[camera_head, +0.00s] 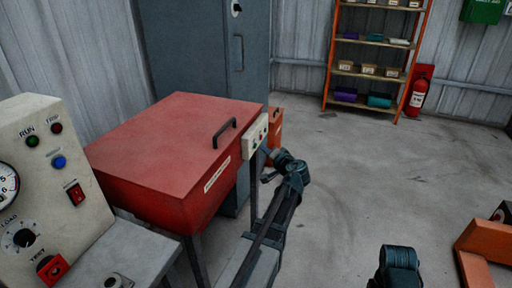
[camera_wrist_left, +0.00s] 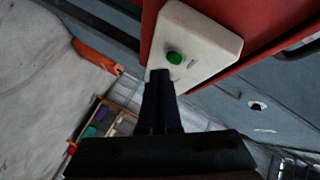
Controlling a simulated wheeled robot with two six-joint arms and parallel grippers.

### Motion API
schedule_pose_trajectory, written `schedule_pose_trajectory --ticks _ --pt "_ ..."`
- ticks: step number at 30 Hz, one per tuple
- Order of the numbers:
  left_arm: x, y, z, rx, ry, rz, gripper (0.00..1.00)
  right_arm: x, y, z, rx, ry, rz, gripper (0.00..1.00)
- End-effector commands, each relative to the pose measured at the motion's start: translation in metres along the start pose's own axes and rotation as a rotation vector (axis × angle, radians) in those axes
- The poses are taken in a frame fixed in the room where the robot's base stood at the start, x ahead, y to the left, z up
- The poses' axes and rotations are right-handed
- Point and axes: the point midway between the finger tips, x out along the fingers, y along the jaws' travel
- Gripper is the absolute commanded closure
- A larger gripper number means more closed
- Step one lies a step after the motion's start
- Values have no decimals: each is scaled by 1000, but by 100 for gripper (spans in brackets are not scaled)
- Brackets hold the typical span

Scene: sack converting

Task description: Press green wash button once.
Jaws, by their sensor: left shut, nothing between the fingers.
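The green button (camera_wrist_left: 174,58) sits on a pale control box (camera_wrist_left: 205,50) in the left wrist view. In the head view the box (camera_head: 252,141) is fixed to the right side of a red lidded tank (camera_head: 165,140). My left gripper (camera_wrist_left: 160,73) is shut and empty, its tips just below and slightly left of the green button in the wrist view. I cannot tell whether they touch the box. In the head view my left gripper (camera_head: 264,155) is small and partly hidden beside the box.
A grey control panel (camera_head: 45,180) with a dial, lamps and switches stands at the left, including another green lamp (camera_head: 32,141). A grey cabinet (camera_head: 205,50) stands behind the tank. An orange shelf (camera_head: 330,60) and a fire extinguisher (camera_head: 418,96) are at the back. The floor at right is mostly clear.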

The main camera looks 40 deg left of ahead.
Motion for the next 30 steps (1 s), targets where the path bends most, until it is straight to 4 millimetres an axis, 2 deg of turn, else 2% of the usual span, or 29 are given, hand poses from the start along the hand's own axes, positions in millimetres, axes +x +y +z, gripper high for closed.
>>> schedule_pose_trajectory --ticks 30 --pt "6 -4 4 0 0 0 100 0 0 0 0 0 0 100"
